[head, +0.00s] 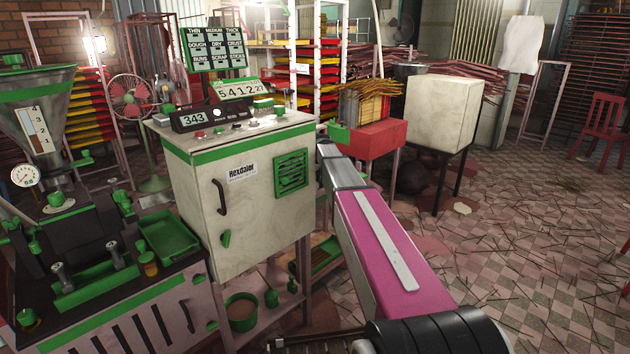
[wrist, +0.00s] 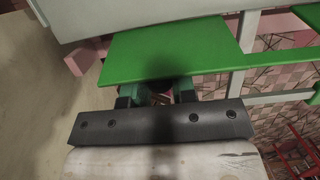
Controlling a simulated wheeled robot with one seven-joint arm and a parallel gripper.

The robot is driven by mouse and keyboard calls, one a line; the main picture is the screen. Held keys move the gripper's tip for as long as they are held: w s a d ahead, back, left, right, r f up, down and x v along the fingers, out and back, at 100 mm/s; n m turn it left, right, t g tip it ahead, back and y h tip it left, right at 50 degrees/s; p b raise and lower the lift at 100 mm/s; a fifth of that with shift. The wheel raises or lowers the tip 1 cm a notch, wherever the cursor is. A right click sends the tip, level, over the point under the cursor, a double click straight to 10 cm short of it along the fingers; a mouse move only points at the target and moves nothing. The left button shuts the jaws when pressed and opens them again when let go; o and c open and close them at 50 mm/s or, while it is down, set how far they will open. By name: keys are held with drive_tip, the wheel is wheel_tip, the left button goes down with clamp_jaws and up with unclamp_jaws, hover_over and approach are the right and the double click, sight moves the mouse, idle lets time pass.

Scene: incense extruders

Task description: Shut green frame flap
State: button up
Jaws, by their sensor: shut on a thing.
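The green flap (wrist: 170,48) fills the upper middle of the wrist view as a flat plate. My gripper (wrist: 156,93) is at its near edge, with the two dark fingers reaching under it. The fingertips and the part they grip are hidden by the plate. In the head view my arm reaches past the right side of the pale cabinet (head: 240,220), and I cannot make out the flap or the fingers there.
A red box (head: 378,138) on legs and a pale box (head: 440,112) on a black stand are beyond my arm. A green-topped machine (head: 100,270) stands left of the cabinet. The tiled floor (head: 540,230) at right is mostly clear apart from scattered sticks.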

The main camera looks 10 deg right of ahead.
idle(0.3)
drive_tip(key=o, duration=0.9)
drive_tip(key=v, duration=1)
drive_tip(key=shift+r, duration=0.4)
